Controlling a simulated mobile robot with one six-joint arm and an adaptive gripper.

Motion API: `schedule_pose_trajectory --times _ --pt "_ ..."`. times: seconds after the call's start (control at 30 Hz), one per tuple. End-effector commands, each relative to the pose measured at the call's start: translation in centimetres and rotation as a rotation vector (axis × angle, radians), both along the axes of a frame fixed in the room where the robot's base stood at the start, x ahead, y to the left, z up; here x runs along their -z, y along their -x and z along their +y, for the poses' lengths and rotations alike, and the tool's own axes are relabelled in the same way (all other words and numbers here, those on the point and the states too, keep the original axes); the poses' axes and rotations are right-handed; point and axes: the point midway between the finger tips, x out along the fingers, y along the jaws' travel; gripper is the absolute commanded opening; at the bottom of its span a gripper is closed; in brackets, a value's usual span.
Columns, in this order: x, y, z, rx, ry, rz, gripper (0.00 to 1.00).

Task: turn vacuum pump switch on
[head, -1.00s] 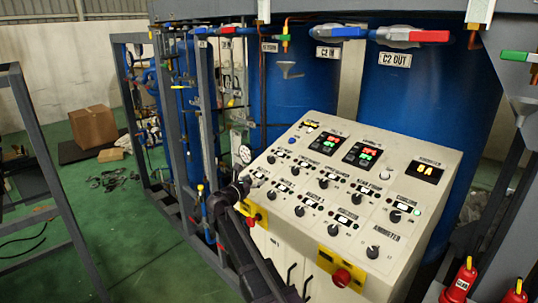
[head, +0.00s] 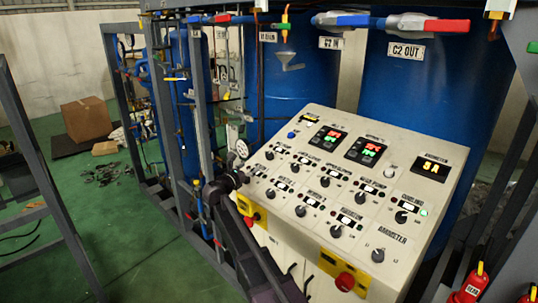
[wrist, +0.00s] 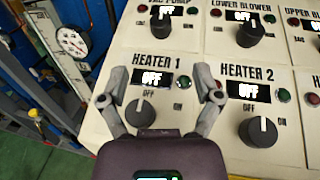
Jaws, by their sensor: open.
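The vacuum pump switch is a black rotary knob (wrist: 160,27) at the top of the wrist view. Its label is partly cut off at the picture's edge, and the display above it reads OFF. In the head view it is the upper-left knob (head: 269,155) on the sloped panel. My gripper (wrist: 160,73) is open and empty, its fingertips on either side of the HEATER 1 display, below the pump knob in the picture. In the head view my gripper (head: 228,183) is at the panel's left edge, its fingertips hard to make out.
The HEATER 1 knob (wrist: 141,112) and HEATER 2 knob (wrist: 258,131) are close by. The LOWER BLOWER knob (wrist: 250,33) is right of the pump knob. A pressure gauge (head: 242,149) and pipes stand left of the panel. Red emergency buttons (head: 345,281) are on its front.

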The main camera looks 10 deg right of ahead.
Motion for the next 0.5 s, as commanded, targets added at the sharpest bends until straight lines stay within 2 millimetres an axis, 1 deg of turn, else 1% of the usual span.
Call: schedule_pose_trajectory --times 0.27,0.5 --pt "0.0 -1.9 -1.6 0.001 0.000 0.000 0.83" --pt "0.0 -4.5 -4.0 0.002 0.000 0.000 0.83"
